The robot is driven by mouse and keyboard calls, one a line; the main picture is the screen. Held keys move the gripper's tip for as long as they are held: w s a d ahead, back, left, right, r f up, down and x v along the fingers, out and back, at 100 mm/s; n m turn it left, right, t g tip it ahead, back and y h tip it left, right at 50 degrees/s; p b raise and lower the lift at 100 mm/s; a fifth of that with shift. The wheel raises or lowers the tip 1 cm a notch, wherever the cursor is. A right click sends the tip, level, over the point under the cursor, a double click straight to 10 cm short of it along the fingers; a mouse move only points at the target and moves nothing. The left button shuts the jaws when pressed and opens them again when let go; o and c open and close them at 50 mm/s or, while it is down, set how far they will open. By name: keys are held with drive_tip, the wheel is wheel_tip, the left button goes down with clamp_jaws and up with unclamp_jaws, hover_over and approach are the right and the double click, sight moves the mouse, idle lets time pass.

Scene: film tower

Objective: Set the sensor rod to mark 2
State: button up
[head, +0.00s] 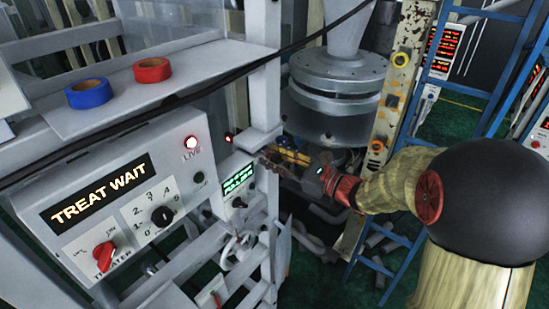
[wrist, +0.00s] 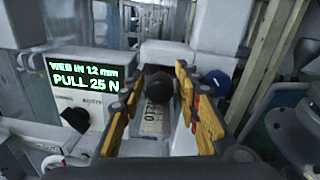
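A dark round knob (wrist: 158,88), possibly the end of the sensor rod, shows in the wrist view between my fingers. A pale plate (wrist: 152,120) with dark marks stands just below it. The marks are too blurred to read, so I cannot tell where the rod stands on them. My gripper (wrist: 160,100) is open, with its yellow fingers on either side of the knob and gaps visible. In the head view my gripper (head: 288,157) is beside the frame post, right of the small green display (head: 238,180); the rod cannot be made out there.
The wrist view's display (wrist: 85,77) reads "WEB IN 1.2 mm, PULL 25 N". A panel (head: 115,190) reads "TREAT WAIT", with a black dial (head: 162,216), red switch (head: 104,255) and lit LIVE lamp (head: 190,142). Blue (head: 88,93) and red (head: 152,70) rolls lie on the shelf above.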

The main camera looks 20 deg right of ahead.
clamp_jaws()
idle(0.6)
